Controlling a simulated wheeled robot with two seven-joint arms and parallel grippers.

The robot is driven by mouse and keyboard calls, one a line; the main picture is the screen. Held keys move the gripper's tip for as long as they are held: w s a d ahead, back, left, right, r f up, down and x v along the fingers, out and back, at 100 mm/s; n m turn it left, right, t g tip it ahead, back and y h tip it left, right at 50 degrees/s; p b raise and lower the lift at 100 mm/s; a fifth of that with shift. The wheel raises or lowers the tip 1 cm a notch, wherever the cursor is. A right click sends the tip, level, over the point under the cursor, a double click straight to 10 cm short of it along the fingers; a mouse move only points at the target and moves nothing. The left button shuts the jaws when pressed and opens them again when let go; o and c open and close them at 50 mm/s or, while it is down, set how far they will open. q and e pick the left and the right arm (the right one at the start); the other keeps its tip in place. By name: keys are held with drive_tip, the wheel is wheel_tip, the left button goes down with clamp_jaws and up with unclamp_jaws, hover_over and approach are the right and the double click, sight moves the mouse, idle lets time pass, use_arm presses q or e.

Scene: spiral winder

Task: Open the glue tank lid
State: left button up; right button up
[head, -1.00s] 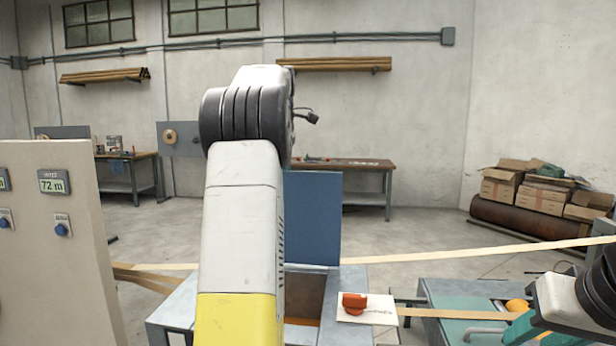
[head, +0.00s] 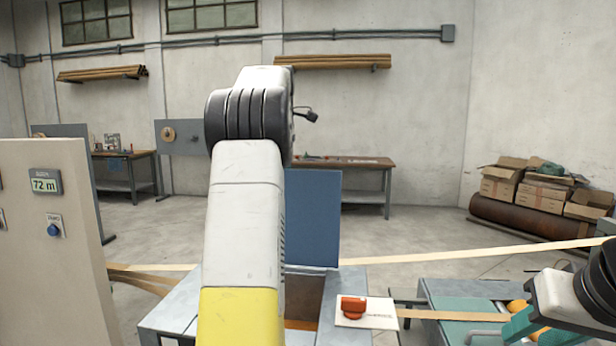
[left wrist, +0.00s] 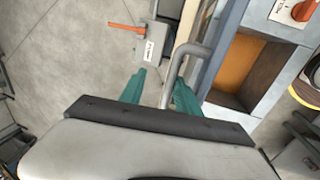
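The blue glue tank lid (head: 313,220) stands upright at the back of the grey tank (head: 327,295), partly behind my left arm. The tank's opening shows below it. In the left wrist view the lid (left wrist: 221,42) is nearly edge-on, with a grey bent handle (left wrist: 186,52) on its side. My left gripper (left wrist: 160,80) has its teal fingers apart, one on each side of the handle bar; I see gaps beside the bar. Orange-brown glue (left wrist: 228,64) shows inside the tank. My right gripper (head: 517,328) is at the lower right, cut by the frame; its finger opening is unclear.
A red knob (head: 352,307) sits on a white plate at the tank's right. A tan strip (head: 440,258) runs across behind the tank. A control panel (head: 50,270) stands at left, a teal-topped machine (head: 455,300) at right. Floor behind is open.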

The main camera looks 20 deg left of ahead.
use_arm(q)
drive_tip(key=shift+w+d+f, duration=0.1)
drive_tip(key=shift+w+f, duration=0.1)
drive_tip(key=shift+f, duration=0.35)
drive_tip(key=v, duration=0.8)
drive_tip(key=shift+r, duration=0.1)
drive_tip(key=shift+s+r, duration=0.1)
drive_tip(key=shift+r, duration=0.25)
drive_tip(key=s+d+f+m+t+h, duration=0.2)
drive_tip(key=s+d+f+m, duration=0.3)
drive_tip(key=s+d+m, duration=0.7)
drive_tip(key=s+d+f+m+t, duration=0.1)
drive_tip(key=s+d+f+m, duration=0.8)
drive_tip(key=s+f, duration=0.6)
drive_tip(key=shift+s+d+t+h, duration=0.2)
drive_tip(key=shift+d+t+h, duration=0.2)
drive_tip(key=shift+d, duration=0.2)
